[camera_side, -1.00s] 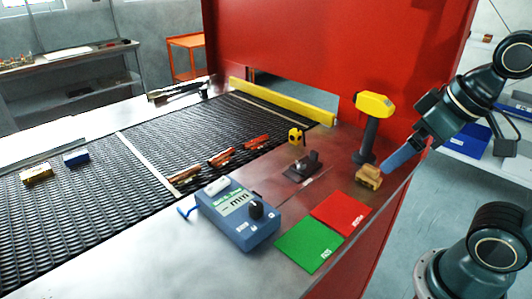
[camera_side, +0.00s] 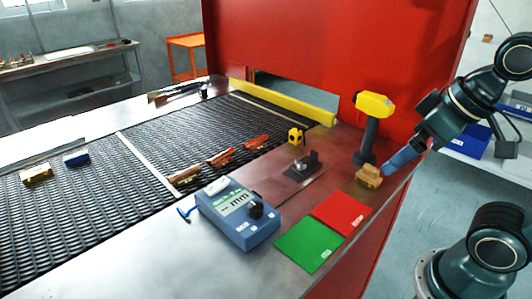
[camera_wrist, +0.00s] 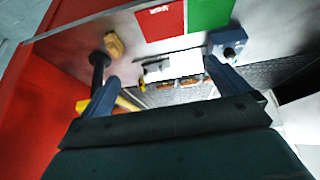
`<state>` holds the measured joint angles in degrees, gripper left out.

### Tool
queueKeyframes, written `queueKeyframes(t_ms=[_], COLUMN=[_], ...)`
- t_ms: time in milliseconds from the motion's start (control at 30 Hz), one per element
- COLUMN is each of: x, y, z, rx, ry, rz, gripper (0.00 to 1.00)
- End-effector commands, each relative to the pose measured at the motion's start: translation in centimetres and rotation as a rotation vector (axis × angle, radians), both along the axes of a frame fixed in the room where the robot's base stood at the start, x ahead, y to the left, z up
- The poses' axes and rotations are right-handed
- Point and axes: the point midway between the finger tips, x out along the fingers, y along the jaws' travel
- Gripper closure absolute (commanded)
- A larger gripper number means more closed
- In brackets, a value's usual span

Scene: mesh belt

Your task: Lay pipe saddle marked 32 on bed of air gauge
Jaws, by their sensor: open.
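Several copper-coloured pipe saddles lie in a row on the mesh belt, among them a near one (camera_side: 185,174), a middle one (camera_side: 221,157) and a far one (camera_side: 256,142). Their markings are too small to read. The blue gauge box (camera_side: 238,214) with a display and black knob stands on the steel table. A dark fixture (camera_side: 302,168), perhaps the gauge bed, sits behind it with no saddle on it; it also shows in the wrist view (camera_wrist: 155,72). My gripper (camera_side: 389,168) is open and empty at the right, beside a tan block; its spread fingers show in the wrist view (camera_wrist: 161,73).
A red mat (camera_side: 341,212) and a green mat (camera_side: 309,244) lie in front of the fixture. The tan block (camera_side: 368,176) and a yellow-headed upright tool (camera_side: 374,105) stand near my gripper.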

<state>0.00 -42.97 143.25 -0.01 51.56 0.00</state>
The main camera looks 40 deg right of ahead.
Motion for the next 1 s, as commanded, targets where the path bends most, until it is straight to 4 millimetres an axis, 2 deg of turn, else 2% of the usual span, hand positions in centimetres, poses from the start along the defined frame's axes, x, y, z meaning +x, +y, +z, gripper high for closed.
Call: queueKeyframes(t_ms=[167, 433, 767, 1000], x=[0.0, 0.0, 0.1, 1.7], y=[0.0, 0.0, 0.0, 0.1], z=[0.0, 0.0, 0.1, 1.6], rx=[0.000, 0.000, -0.001, -0.025], ry=[0.000, 0.000, 0.001, 0.019], rz=[0.000, 0.000, 0.003, 0.053], gripper=[0.02, 0.55, 0.55, 0.55])
